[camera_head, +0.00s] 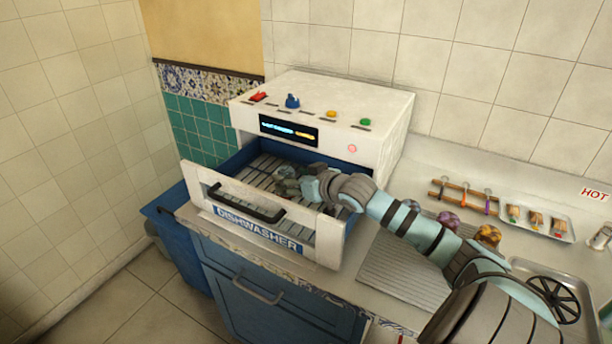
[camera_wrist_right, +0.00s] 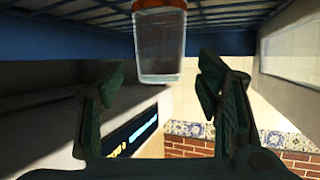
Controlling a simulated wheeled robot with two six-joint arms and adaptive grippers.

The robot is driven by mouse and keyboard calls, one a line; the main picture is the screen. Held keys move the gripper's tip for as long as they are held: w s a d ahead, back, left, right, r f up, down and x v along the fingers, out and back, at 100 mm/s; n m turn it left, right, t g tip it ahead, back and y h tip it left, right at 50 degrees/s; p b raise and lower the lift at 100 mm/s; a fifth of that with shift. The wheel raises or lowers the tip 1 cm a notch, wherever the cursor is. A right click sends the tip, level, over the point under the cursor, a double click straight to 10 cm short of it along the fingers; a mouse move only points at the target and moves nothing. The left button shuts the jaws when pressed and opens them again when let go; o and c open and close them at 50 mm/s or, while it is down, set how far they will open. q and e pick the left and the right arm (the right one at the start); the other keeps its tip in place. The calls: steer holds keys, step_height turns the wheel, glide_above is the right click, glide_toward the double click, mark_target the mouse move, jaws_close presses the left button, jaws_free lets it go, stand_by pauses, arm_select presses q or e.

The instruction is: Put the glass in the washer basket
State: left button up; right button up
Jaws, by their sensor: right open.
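The clear glass (camera_wrist_right: 160,45) stands on the slatted floor of the washer basket (camera_head: 252,172). The right wrist view is upside down, so the glass seems to hang from the slats (camera_wrist_right: 60,18) there. In the head view the glass (camera_head: 284,171) is small and partly mixed with my gripper. My right gripper (camera_wrist_right: 162,72) is open, its fingers spread and empty. It reaches into the drawer in the head view (camera_head: 291,186), close to the glass. The glass appears just beyond the fingertips, with no contact visible. My left gripper is not in view.
The white dishwasher (camera_head: 385,118) has its drawer pulled out, with a black handle (camera_head: 246,203) on the front panel. To the right are a ribbed mat (camera_head: 392,272), small teapot-like items (camera_head: 488,235), a rack of spoons and a sink drain (camera_head: 553,298).

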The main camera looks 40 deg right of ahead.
steer(key=p+v, duration=0.6)
steer(key=v, duration=0.2)
steer(key=shift+p, duration=0.35)
steer(key=shift+s+a+r, duration=0.1)
